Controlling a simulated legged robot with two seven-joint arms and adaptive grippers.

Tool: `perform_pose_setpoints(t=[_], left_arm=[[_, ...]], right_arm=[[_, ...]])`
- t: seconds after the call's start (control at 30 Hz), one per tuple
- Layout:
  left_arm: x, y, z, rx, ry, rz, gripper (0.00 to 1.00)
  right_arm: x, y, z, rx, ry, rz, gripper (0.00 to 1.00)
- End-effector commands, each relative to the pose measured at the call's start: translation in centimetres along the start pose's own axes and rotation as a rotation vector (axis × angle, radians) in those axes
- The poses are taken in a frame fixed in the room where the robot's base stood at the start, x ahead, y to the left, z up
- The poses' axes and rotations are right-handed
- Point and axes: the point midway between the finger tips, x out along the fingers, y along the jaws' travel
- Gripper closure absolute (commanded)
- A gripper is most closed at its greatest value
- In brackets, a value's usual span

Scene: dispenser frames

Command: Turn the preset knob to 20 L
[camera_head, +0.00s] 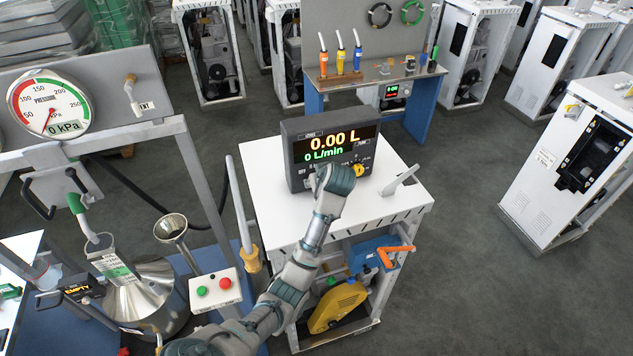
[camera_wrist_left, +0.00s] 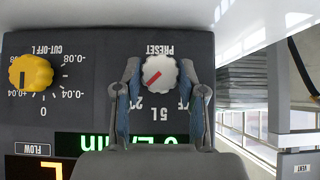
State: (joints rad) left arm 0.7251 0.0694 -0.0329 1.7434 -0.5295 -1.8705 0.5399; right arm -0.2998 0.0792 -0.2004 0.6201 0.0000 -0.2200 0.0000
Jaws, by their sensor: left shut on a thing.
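The preset knob (camera_wrist_left: 159,75), white with a red pointer line, sits on the dark meter panel under the upside-down word PRESET in the left wrist view. The red line slants from upper right to lower left there; which mark it indicates I cannot tell. My left gripper (camera_wrist_left: 160,78) has one finger on each side of the knob and is shut on it. In the head view my left gripper (camera_head: 333,180) is at the front of the meter box (camera_head: 297,150) and hides the preset knob. The display reads 0.00 L and 0 L/min. My right gripper is not in view.
A yellow cut-off knob (camera_wrist_left: 31,75) is beside the preset knob; it also shows in the head view (camera_head: 358,170). The meter stands on a white cabinet top (camera_head: 375,205) with a grey lever (camera_head: 402,181). A red-and-green button box (camera_head: 215,290) is at the lower left.

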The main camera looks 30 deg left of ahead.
Motion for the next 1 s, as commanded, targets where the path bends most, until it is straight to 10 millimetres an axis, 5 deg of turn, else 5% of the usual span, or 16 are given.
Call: perform_pose_setpoints(t=[0.2, 0.23, 0.33, 0.73, 1.0], left_arm=[[-0.2, 0.1, -0.4, -0.003, 0.012, 0.006, 0.95], [-0.2, 0.1, -0.4, -0.003, 0.012, 0.006, 0.55], [-0.2, 0.1, -0.3, -0.002, 0.009, 0.006, 0.35], [-1.0, 0.1, -0.1, -0.001, 0.004, 0.005, 0.35], [-6.6, 0.2, -0.1, -0.003, 0.003, 0.010, 0.35]], right_arm=[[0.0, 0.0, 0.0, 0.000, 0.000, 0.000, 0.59], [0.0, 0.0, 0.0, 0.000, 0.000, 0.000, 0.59], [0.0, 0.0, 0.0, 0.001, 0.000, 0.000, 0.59], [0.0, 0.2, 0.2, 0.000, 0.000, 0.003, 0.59], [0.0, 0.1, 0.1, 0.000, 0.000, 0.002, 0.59]])
